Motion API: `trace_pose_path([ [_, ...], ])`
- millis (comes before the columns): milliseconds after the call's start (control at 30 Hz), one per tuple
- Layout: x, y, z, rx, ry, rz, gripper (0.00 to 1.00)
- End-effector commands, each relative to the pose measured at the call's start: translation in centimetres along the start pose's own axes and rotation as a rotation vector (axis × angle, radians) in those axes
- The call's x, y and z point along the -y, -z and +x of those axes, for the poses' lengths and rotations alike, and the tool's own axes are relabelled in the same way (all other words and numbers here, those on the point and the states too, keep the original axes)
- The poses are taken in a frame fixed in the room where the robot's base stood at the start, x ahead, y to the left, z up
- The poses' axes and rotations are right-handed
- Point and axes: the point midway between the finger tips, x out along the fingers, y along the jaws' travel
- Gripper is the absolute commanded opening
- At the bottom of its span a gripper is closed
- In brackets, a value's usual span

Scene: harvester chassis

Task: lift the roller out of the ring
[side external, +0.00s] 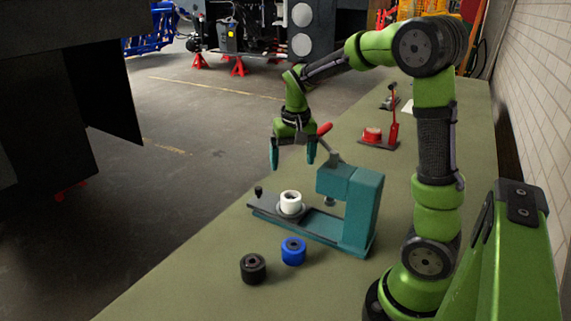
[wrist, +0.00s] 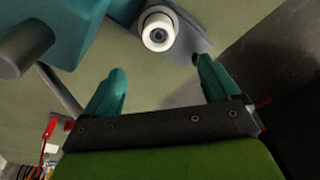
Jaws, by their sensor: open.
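A white roller (side external: 291,200) with a dark centre stands upright in a dark grey ring (side external: 291,213) on the base plate of a teal press. In the wrist view the white roller (wrist: 158,33) shows near the top centre, beyond my fingertips. My gripper (side external: 293,163) is open and empty, its teal fingers pointing down. It hangs above the bench behind the press, higher than the roller and apart from it. The wrist view also shows both open fingers (wrist: 163,82) with bare bench between them. The roller's lower end is hidden inside the ring.
The teal press body (side external: 361,205) rises to the right of the roller, with a red-handled lever (side external: 327,133) near my gripper. A black roller (side external: 253,267) and a blue roller (side external: 293,250) stand in front. A red fixture (side external: 375,137) is farther back. The front left bench is clear.

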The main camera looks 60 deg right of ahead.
Motion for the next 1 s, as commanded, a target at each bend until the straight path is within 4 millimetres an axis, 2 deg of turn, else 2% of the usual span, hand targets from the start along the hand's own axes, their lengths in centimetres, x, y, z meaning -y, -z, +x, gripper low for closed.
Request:
trace_pose_path([
  [100,-0.1,-0.1,2.9,0.007,-0.004,0.001,0.9],
  [300,0.0,-0.1,6.8,0.004,-0.001,-0.001,0.9],
  [567,0.0,-0.1,8.9,0.001,0.001,0.0,0.9],
  [833,-0.3,-0.4,12.7,0.004,-0.001,0.0,0.9],
  [1000,-0.2,-0.3,13.8,0.0,0.001,-0.001,0.9],
])
